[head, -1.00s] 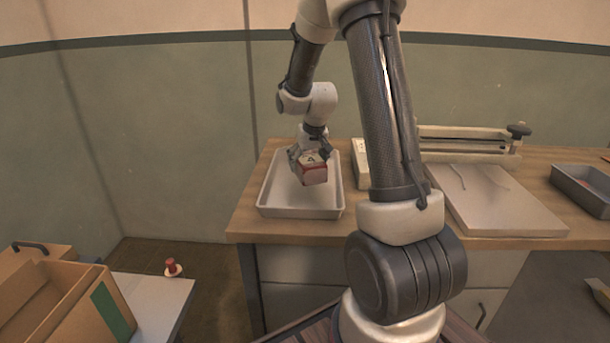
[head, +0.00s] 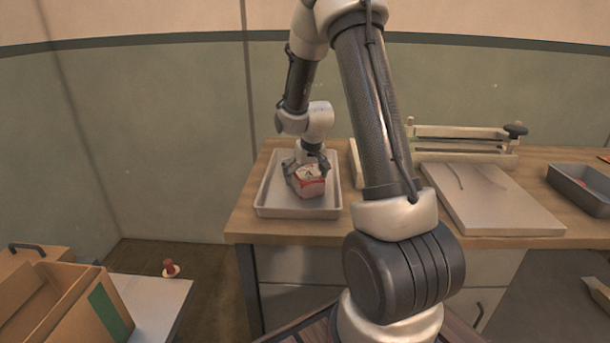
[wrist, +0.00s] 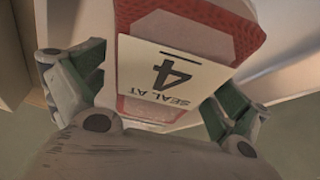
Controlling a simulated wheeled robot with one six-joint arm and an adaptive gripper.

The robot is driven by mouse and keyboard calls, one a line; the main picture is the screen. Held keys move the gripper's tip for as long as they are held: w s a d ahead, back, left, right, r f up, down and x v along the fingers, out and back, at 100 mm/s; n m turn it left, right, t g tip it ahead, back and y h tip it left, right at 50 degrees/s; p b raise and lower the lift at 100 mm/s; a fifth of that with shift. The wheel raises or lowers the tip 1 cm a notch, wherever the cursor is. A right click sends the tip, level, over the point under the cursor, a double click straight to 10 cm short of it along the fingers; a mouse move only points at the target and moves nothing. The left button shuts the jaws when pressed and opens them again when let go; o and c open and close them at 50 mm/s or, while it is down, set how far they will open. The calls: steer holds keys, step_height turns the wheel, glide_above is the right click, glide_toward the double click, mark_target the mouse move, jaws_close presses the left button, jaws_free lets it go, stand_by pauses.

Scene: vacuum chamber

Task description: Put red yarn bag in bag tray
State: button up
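The red yarn bag (head: 310,186) is a small red and white packet with a pale label marked "4". In the wrist view the bag (wrist: 190,20) shows its red face and the "SEAL AT 4" label. The bag tray (head: 270,208) is a shallow light grey tray at the left end of the bench. The bag is low inside its rim; I cannot tell whether it touches the tray floor.
A wooden bench (head: 400,232) carries a pale board (head: 490,205), a sealer-like bar with a dark knob (head: 516,130) and a dark grey bin (head: 580,190) on the right. An open cardboard box (head: 50,305) and a red-knobbed item (head: 170,269) are on a table at lower left.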

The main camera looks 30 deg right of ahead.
steer(key=shift+r, duration=0.1)
steer(key=v, duration=1.2)
steer(key=shift+a+r, duration=0.15)
steer(key=s+a+r, duration=0.3)
steer(key=s, duration=0.6)
steer(key=s+a+r+n, duration=0.1)
steer(key=s+r, duration=0.3)
steer(key=s, duration=0.5)
steer(key=s+a+r+n, duration=0.1)
steer(key=s+a+r, duration=0.2)
steer(key=s, duration=0.7)
steer(key=shift+a+r+y, duration=0.4)
steer(key=shift+a, duration=0.4)
